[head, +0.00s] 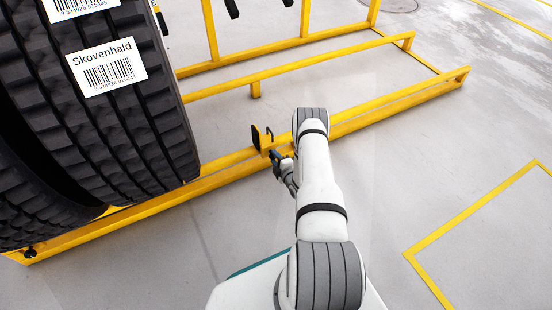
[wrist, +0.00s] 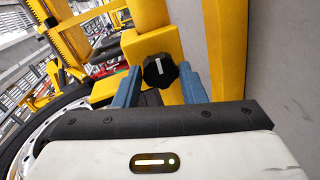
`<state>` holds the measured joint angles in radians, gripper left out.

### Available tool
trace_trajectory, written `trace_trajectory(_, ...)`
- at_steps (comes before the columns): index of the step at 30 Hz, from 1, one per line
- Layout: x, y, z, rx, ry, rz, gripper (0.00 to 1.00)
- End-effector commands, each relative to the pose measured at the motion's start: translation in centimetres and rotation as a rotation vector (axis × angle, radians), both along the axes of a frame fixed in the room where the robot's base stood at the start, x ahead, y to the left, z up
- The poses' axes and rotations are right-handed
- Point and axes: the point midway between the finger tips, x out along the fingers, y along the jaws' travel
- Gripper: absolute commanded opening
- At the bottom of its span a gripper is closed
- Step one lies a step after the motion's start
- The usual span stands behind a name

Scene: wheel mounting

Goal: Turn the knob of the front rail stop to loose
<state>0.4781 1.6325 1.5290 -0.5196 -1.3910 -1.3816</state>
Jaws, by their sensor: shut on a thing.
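The front rail stop (head: 262,139) is a yellow and black bracket on the front yellow rail, to the right of the big tyre. In the wrist view its black knob (wrist: 160,70) has a lobed rim and a white pointer line, slightly tilted from upright in the picture. My gripper (wrist: 158,76) has its two blue fingers on either side of the knob, shut on it. In the head view my gripper (head: 279,157) is at the stop, and the knob cannot be made out there. No loose or tight marking is readable.
Large black tyres (head: 125,110) with labels stand on the yellow rack at the left, close to the stop. The front rail (head: 400,104) runs on to the right. The grey floor at the right is clear, with a yellow line (head: 470,210).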

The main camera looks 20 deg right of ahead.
Motion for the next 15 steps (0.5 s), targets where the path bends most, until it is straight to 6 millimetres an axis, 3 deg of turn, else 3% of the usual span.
trace_trajectory(15, -0.19, 0.16, -0.28, -0.489, -0.011, -0.003, 0.14)
